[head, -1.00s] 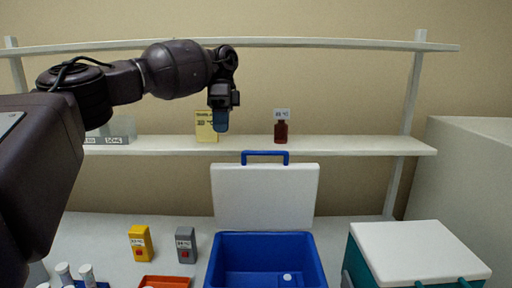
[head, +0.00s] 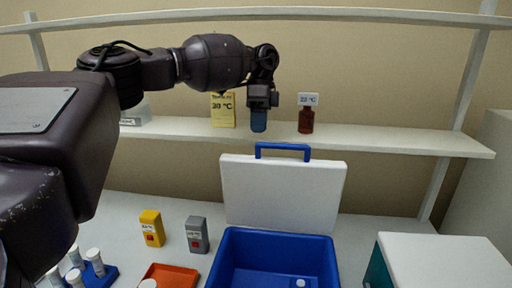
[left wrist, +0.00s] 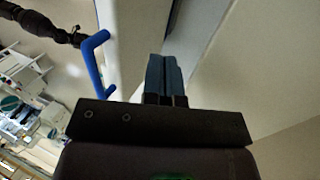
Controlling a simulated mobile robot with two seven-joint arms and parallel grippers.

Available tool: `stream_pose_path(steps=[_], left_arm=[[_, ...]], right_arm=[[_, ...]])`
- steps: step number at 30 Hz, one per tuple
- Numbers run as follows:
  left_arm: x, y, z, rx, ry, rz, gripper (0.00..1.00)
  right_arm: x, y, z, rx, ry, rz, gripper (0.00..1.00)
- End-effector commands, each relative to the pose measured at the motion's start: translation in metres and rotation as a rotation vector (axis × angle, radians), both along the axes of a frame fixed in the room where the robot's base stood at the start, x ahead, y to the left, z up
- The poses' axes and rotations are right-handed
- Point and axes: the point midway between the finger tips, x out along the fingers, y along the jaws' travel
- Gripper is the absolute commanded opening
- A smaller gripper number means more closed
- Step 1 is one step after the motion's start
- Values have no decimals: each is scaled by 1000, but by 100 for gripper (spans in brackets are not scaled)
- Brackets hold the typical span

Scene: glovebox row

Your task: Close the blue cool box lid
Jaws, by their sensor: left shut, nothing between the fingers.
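The blue cool box (head: 275,238) stands on the bench, its inside showing, with a small white round thing in it. Its white lid (head: 283,193) stands open and upright at the back, with a blue handle (head: 282,148) along its top edge. My left gripper (head: 259,121) is shut and empty, pointing down, just above and slightly left of the handle in the head view. In the left wrist view the shut fingers (left wrist: 165,80) are to the right of the blue handle (left wrist: 94,65), apart from it. My right gripper is not in view.
A teal box with a white lid (head: 445,262) stands to the right. Yellow (head: 152,228) and grey (head: 197,234) devices, an orange tray (head: 170,276) and a blue vial rack (head: 98,278) are left. A shelf (head: 390,144) behind holds a brown bottle (head: 306,119) and a yellow card (head: 223,110).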

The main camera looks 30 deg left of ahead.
Motion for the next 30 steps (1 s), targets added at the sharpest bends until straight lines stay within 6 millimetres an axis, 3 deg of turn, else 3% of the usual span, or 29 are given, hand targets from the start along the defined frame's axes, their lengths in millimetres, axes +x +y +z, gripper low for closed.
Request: stream_pose_path(steps=[7,18,30], left_arm=[[-14,-6,-41,0,4,-1,0],[-43,-20,-42,-1,0,0,0],[-49,-24,-43,-1,0,1,0]], right_arm=[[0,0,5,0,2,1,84],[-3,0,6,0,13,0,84],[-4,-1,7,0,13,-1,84]])
